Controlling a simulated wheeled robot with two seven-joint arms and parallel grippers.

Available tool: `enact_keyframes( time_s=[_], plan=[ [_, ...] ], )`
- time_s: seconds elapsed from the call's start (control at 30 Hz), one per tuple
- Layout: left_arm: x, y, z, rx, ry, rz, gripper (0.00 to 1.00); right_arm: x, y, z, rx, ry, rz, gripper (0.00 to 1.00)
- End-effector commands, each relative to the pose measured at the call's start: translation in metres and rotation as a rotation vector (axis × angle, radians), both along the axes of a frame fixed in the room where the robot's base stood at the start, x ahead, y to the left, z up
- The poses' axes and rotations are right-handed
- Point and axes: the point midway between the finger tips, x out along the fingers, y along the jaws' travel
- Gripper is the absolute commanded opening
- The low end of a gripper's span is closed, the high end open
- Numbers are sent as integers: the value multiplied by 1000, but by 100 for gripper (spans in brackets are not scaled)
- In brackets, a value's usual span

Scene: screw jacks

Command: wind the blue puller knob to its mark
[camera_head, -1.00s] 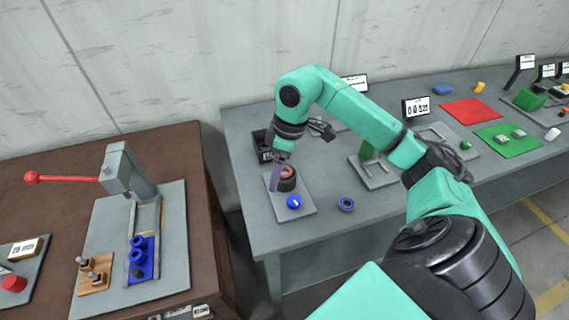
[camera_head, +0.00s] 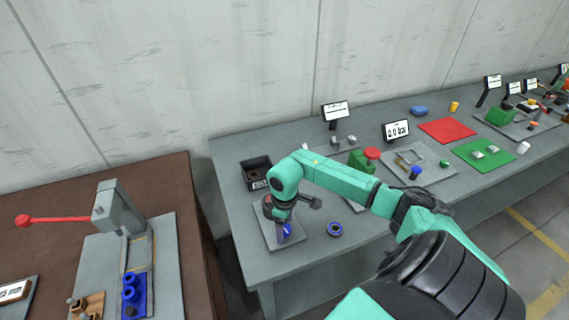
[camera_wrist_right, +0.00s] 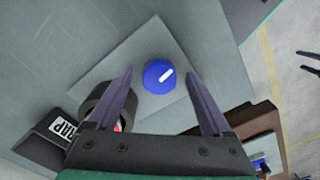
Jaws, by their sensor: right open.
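Two dark prongs (camera_wrist_right: 310,63) at the right edge of the wrist view may be my left gripper. No mark can be made out.
A black-and-red round part (camera_wrist_right: 105,103) stands beside the knob, close to one finger. A black scrap bin (camera_head: 256,173) is behind the plate. A blue ring (camera_head: 335,229) lies to the right. A brown bench (camera_head: 180,190) with a red-handled press (camera_head: 113,209) is at left.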

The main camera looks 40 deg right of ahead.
Motion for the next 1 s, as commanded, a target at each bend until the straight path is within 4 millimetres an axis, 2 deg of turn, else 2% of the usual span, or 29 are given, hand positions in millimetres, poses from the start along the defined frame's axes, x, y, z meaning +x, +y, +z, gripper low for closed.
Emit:
enact_keyframes(
  time_s=[0.1,0.13,0.33,0.67,1.0],
  plan=[
    [1,0,0,0,-1,0,95,0,0,0,0,0,0,84],
    [1,0,0,0,-1,0,95,0,0,0,0,0,0,76],
    [1,0,0,-1,-3,0,95,0,0,0,0,-1,0,0],
    [2,0,-3,-1,-3,0,95,1,0,1,0,-2,33,0],
    [2,0,-17,-1,-3,0,95,2,-1,-1,-1,-5,232,0]
  ],
)
